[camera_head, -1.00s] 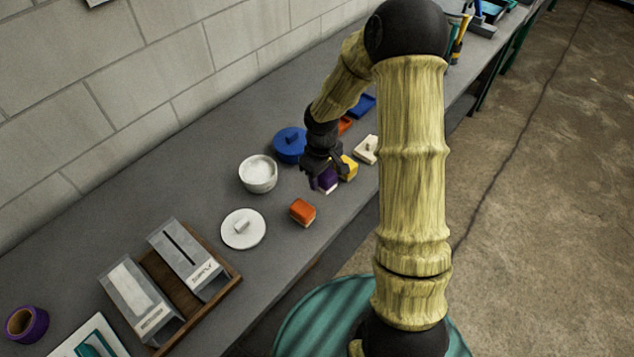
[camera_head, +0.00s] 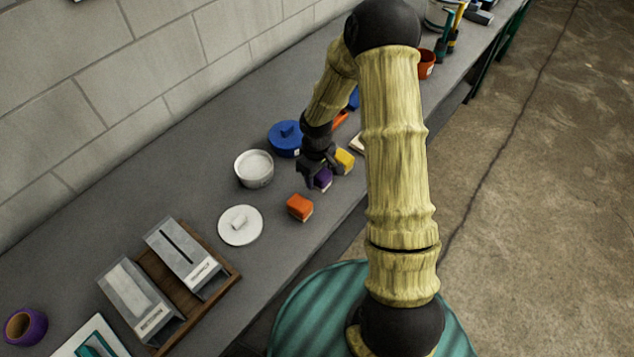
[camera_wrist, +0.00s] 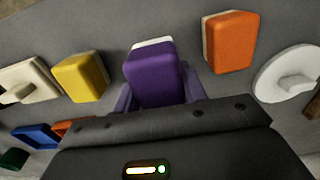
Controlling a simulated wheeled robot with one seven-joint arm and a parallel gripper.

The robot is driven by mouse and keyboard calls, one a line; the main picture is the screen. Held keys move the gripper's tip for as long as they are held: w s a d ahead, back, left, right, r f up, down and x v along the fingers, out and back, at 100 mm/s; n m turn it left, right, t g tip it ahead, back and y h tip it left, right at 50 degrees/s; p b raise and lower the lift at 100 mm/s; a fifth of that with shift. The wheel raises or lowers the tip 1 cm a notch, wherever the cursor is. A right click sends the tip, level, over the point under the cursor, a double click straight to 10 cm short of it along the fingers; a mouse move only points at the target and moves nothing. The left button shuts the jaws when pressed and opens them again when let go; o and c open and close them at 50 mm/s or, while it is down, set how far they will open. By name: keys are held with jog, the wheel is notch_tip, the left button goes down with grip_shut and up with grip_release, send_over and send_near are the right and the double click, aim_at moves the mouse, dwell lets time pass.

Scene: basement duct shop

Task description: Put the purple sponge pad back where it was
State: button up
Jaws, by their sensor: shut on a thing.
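The purple sponge pad (camera_head: 322,179) is a small purple block with a white layer on one side. My gripper (camera_head: 318,172) is shut on it, at the bench top between the orange and yellow sponge pads. In the wrist view the purple pad (camera_wrist: 155,76) sits between my two fingers, with its white edge at the far side. I cannot tell whether it touches the bench. The orange sponge pad (camera_head: 299,207) lies to the left and nearer in the head view. The yellow sponge pad (camera_head: 344,161) lies just to the right.
A white pot (camera_head: 254,170), its white lid (camera_head: 240,225) and a blue lidded pot (camera_head: 285,138) stand close by. A wooden tray (camera_head: 221,291) with two grey boxes is at the lower left. Bare bench lies toward the wall.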

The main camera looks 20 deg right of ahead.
aim_at(316, 184)
jog(key=shift+f+p, duration=0.3)
jog(key=shift+f, duration=1.8)
jog(key=shift+f, duration=0.15)
jog(key=o, duration=0.9)
jog(key=shift+o, duration=0.2)
notch_tip(316, 184, up, 12)
jog(key=shift+r+b, duration=0.2)
jog(key=shift+b, duration=0.35)
